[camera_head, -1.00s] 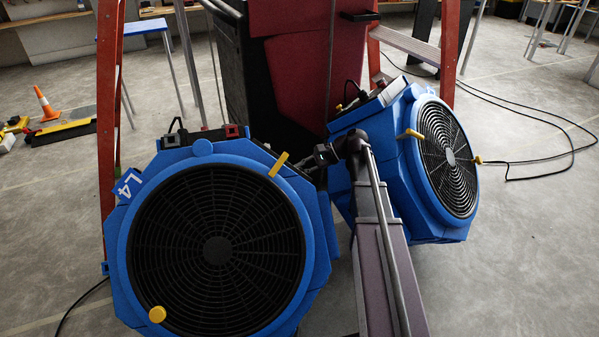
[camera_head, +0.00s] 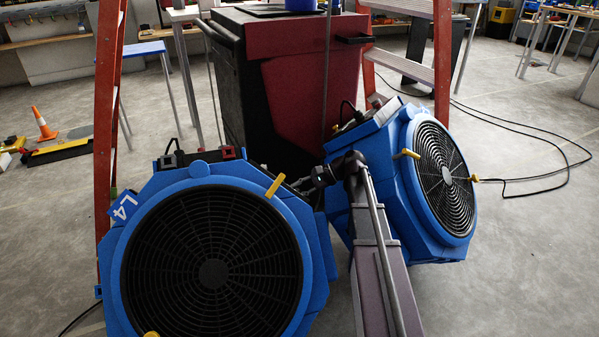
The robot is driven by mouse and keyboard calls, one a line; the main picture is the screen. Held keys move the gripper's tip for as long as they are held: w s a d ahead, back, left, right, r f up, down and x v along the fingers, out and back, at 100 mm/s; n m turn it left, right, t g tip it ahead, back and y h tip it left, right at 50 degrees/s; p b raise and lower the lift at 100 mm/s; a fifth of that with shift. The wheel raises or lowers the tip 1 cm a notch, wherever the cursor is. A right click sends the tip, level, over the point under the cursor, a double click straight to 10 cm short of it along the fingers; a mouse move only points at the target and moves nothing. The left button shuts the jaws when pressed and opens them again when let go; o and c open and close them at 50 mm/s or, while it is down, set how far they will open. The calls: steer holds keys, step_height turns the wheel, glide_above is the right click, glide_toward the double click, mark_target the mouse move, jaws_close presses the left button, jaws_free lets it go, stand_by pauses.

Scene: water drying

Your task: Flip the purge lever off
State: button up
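Two blue drying machines with round black grilles stand close together. The left machine (camera_head: 135,262) carries an "L4" label and faces me. The right machine (camera_head: 377,192) is turned to the right. Yellow knobs or tabs show on both, including a yellow tab (camera_head: 276,187) at the left machine's upper right rim and a yellow tab (camera_head: 406,154) on the right machine. I cannot pick out which part is the purge lever. My gripper (camera_head: 301,184) points left behind the left machine's upper right edge, near its top. Its fingertips are small, dark and partly hidden.
A red and black cabinet (camera_head: 297,92) stands behind the machines. Orange-red ladder rails (camera_head: 107,120) rise at the left, with more at the right. A black cable (camera_head: 530,160) lies on the right floor. A traffic cone (camera_head: 44,124) stands far left. Open floor lies right.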

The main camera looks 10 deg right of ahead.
steer(key=shift+r, duration=0.1)
